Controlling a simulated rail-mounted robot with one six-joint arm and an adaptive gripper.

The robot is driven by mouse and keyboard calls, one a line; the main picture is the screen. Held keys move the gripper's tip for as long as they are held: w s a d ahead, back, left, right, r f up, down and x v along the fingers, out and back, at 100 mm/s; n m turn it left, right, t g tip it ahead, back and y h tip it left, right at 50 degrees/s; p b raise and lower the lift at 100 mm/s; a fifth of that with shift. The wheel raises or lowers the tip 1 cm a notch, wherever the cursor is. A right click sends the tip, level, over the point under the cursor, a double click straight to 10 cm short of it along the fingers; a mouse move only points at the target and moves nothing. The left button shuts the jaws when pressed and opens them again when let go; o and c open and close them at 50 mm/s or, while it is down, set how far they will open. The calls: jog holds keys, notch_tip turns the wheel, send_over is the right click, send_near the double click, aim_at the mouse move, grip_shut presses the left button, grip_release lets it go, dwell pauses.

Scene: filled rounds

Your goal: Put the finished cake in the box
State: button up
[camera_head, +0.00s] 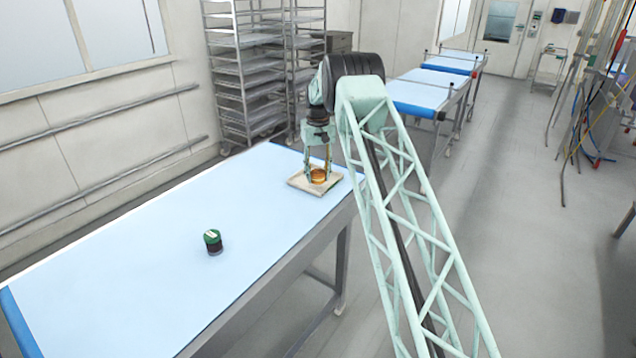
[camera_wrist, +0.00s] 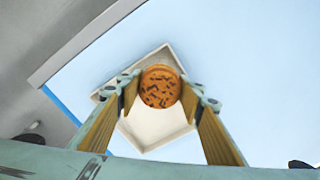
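A round golden-brown cake with dark flecks on top (camera_wrist: 160,87) is between the two fingers of my gripper (camera_wrist: 159,84). The fingers press close on both its sides. The cake (camera_head: 319,175) also shows in the head view, low between the fingertips of my gripper (camera_head: 319,177). A shallow square cream box (camera_wrist: 152,128), open at the top, lies below the cake. The box (camera_head: 298,182) rests near the far right end of the blue table. The cake is over or within the box; I cannot tell whether it touches the floor.
A dark round with a green top and a pale mark (camera_head: 213,242) stands on the blue table (camera_head: 130,270), well left of the box. The table around it is clear. Metal racks (camera_head: 245,85) stand behind the table. More blue tables (camera_head: 420,90) stand farther back.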

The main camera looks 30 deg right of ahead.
aim_at(318, 181)
jog(key=shift+w+d, duration=0.1)
jog(key=shift+w, duration=0.05)
jog(key=shift+f+p, duration=0.45)
jog(key=shift+f, duration=1.3)
jog(key=shift+f, duration=0.15)
jog(key=o, duration=0.3)
jog(key=shift+o, duration=0.2)
notch_tip(318, 181, up, 11)
jog(key=shift+r+b, duration=0.15)
jog(key=shift+b, duration=0.5)
jog(key=shift+r, duration=0.5)
